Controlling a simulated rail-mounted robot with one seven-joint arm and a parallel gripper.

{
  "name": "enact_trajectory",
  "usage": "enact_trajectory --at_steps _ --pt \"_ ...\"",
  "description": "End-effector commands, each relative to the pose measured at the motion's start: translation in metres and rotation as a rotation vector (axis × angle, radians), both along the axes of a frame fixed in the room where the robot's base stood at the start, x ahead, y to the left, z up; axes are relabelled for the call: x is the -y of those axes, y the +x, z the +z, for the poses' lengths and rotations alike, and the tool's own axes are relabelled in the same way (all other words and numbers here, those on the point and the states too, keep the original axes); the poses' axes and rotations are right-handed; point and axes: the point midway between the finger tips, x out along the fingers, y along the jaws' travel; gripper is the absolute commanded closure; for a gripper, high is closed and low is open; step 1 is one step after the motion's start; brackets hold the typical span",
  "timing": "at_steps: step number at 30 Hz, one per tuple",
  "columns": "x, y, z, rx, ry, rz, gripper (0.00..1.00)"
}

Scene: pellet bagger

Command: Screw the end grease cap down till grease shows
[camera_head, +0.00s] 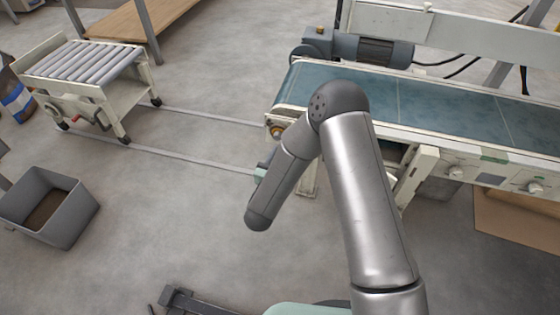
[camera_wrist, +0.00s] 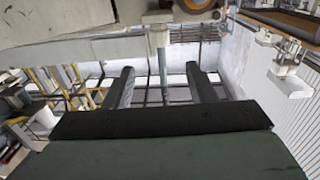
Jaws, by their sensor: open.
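A small round brass-coloured cap (camera_head: 277,131), which looks like the end grease cap, sits at the near left end of the conveyor's side frame. In the wrist view a round metal part (camera_wrist: 196,4) shows at the top edge, cut off, and may be the same cap. My gripper (camera_wrist: 162,78) has its two dark fingers spread apart with nothing held between them. The fingers are below that part and apart from it. In the head view my arm hides most of the gripper, just below the conveyor's end. No grease can be made out.
The conveyor (camera_head: 440,105) with its blue belt runs to the right, with a motor (camera_head: 360,48) behind. A roller cart (camera_head: 85,75) stands at left by floor rails (camera_head: 180,150). A grey bin (camera_head: 68,215) is lower left. The floor between is clear.

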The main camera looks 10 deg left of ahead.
Motion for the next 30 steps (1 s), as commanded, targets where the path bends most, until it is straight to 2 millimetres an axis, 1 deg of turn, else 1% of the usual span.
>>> enact_trajectory --at_steps 1,3,6,9,25,26,28,29,30 --pt "-0.002 -0.009 0.002 -0.003 -0.003 0.003 0.49" --pt "-0.004 -0.019 0.001 -0.002 -0.002 0.002 0.49" --pt "-0.006 -0.029 0.000 -0.002 -0.001 0.001 0.49" --pt "-0.006 -0.034 0.000 -0.002 -0.001 0.001 0.49" --pt "-0.006 -0.035 0.000 -0.001 0.000 0.000 0.49" --pt "-0.006 -0.034 0.002 -0.003 0.003 0.001 0.49" --pt "-0.006 -0.029 0.014 -0.014 0.014 0.015 0.49" --pt "-0.006 -0.026 0.023 -0.024 0.022 0.025 0.49" --pt "-0.006 -0.019 0.037 -0.047 0.037 0.045 0.49"
